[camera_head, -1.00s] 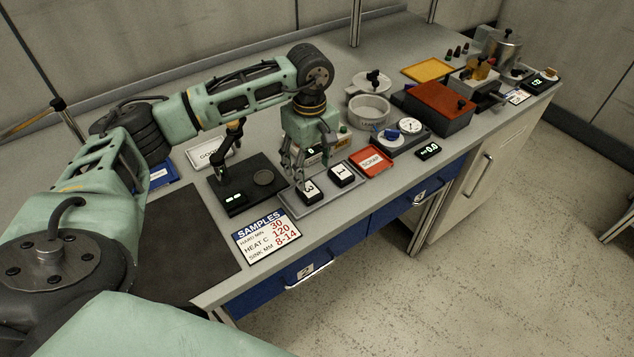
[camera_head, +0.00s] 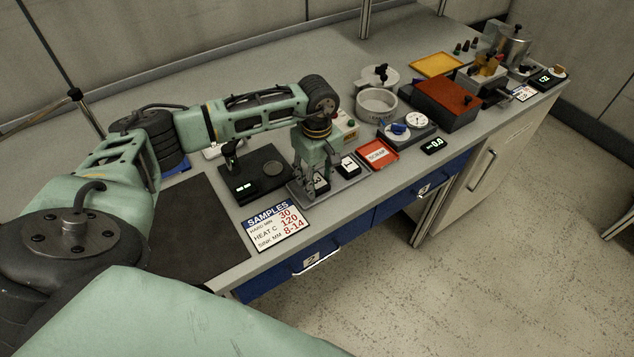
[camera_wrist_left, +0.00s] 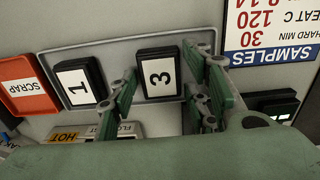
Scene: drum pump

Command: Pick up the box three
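Box three (camera_wrist_left: 159,73) is a small black box with a white "3" label. It lies in a grey tray (camera_wrist_left: 122,42) beside box one (camera_wrist_left: 80,83), which is labelled "1". In the head view, the left gripper (camera_head: 322,183) points down over the tray and partly hides box three. Box one (camera_head: 347,166) sits to its right. My right gripper is not in view.
A red SCRAP tray (camera_head: 377,155) stands right of the grey tray, and a SAMPLES card (camera_head: 276,226) lies at the front left. A black plate with a stand (camera_head: 268,182) is to the left. Blue drawers (camera_head: 290,276) are below the bench edge.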

